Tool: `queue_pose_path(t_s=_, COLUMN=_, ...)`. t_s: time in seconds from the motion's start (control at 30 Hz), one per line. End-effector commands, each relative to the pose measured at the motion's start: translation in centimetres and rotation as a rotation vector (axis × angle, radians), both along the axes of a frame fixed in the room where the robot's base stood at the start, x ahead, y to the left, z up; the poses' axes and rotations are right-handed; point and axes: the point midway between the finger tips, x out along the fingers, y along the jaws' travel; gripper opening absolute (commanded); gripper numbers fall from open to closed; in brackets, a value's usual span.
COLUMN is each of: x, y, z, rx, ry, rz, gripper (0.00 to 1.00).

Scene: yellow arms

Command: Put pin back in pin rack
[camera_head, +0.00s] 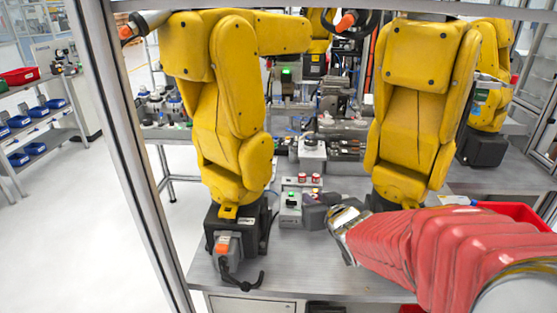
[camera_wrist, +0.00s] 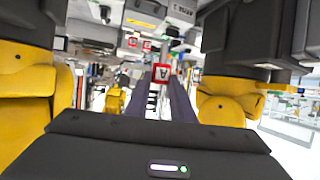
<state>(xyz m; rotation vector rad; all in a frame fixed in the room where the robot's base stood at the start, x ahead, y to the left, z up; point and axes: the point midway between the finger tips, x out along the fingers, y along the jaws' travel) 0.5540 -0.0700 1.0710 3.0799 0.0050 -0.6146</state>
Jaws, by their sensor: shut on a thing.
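My gripper (camera_head: 316,213) reaches in from the right in the head view, its dark fingers beside a small grey unit on the bench. In the wrist view my gripper (camera_wrist: 161,84) is shut on a small red-and-white square-faced piece marked with a letter, apparently the pin (camera_wrist: 161,72). The pin cannot be made out in the head view. Two red-and-white pieces (camera_head: 309,178) stand on a grey block, apparently the pin rack (camera_head: 291,184), just behind my fingers. Similar red-and-white pieces (camera_wrist: 140,44) show past the pin in the wrist view. Any free slot is too small to tell.
Yellow arms stand at left (camera_head: 228,120) and right (camera_head: 412,110), close around my arm. A red tray (camera_head: 515,212) lies at right. The front bench top (camera_head: 300,270) is mostly clear.

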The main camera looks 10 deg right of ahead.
Motion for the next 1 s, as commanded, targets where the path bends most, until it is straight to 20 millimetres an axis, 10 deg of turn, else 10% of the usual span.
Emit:
queue_pose_path(t_s=0.53, x=6.1, y=6.7, z=-8.6, rx=0.0, ry=0.004, rz=0.004, gripper=0.0)
queue_pose_path(t_s=1.0, x=6.4, y=7.0, z=-9.3, rx=0.001, ry=0.0, rz=-0.004, gripper=0.0)
